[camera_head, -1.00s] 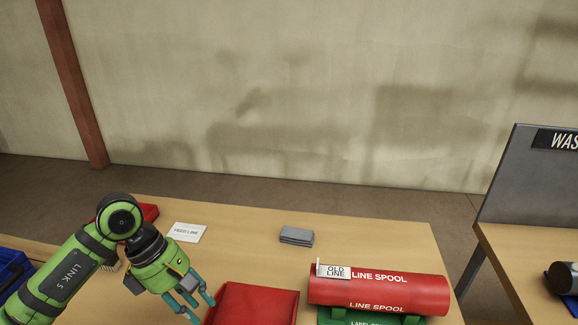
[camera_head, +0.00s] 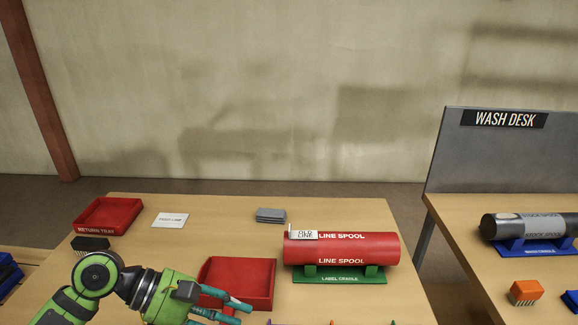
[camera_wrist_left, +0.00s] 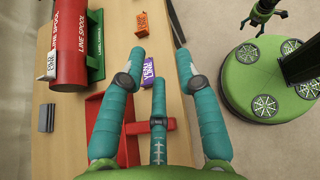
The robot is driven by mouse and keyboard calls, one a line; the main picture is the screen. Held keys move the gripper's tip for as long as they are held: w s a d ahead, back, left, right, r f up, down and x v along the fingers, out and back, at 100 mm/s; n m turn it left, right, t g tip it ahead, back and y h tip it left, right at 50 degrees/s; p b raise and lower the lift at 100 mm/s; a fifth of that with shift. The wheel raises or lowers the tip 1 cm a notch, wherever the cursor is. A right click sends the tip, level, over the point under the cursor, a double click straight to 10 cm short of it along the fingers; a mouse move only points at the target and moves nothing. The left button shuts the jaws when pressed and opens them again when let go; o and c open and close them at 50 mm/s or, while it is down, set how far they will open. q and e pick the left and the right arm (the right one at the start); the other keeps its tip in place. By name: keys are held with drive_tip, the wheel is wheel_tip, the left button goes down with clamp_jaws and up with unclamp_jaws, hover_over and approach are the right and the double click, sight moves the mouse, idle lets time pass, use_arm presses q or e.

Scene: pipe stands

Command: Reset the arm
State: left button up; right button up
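My left arm comes in at the lower left of the head view. Its teal-fingered left gripper (camera_head: 222,312) is beside the front of the red tray (camera_head: 238,278), partly cut off by the lower edge. In the left wrist view the gripper's fingers (camera_wrist_left: 160,58) are spread apart with nothing between them, above the table near a purple label block (camera_wrist_left: 148,72). A small dark gripper-like end on a green link (camera_wrist_left: 262,10) shows at the upper right there, perhaps my right one; its finger state is unclear.
A red line spool (camera_head: 350,248) with a white tag lies on a green label cradle (camera_head: 340,276). The return tray (camera_head: 108,215), a white card (camera_head: 170,220) and grey cloths (camera_head: 270,215) are farther back. The wash desk (camera_head: 500,210) at right holds a grey cylinder (camera_head: 525,227).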

use_arm(q)
drive_tip(key=w+d+r+n+t+h, duration=0.2)
drive_tip(key=d+r+n+t+h, duration=0.2)
drive_tip(key=r+n+t+h, duration=0.6)
drive_tip(key=w+a+r+n+t+y, duration=0.35)
drive_tip(key=a+n+t+y, duration=0.35)
drive_tip(key=n, duration=0.8)
drive_tip(key=s+a+f+n+g+y, duration=0.1)
drive_tip(key=a+f+n+y, duration=0.4)
drive_tip(key=f+n+y, duration=0.4)
drive_tip(key=a+f+n+g+y, duration=0.1)
drive_tip(key=a+f+n+y, duration=0.5)
drive_tip(key=f+n, duration=0.4)
drive_tip(key=s+d+f+n+g, duration=0.2)
drive_tip(key=s+f+n+g, duration=0.3)
drive_tip(key=s+f, duration=0.4)
drive_tip(key=s+d+f+n+g, duration=0.2)
drive_tip(key=s+f+g, duration=0.45)
drive_tip(key=s, duration=0.55)
wheel_tip(320, 180, down, 21)
drive_tip(key=g, duration=0.2)
drive_tip(key=s+a+f, duration=0.2)
drive_tip(key=s+f, duration=1.3)
drive_tip(key=s, duration=0.1)
drive_tip(key=shift+s+a+f+m+g, duration=0.2)
drive_tip(key=shift+a+f+m+g, duration=0.1)
drive_tip(key=shift+f+g, duration=0.15)
use_arm(e)
drive_tip(key=shift+s, duration=0.5)
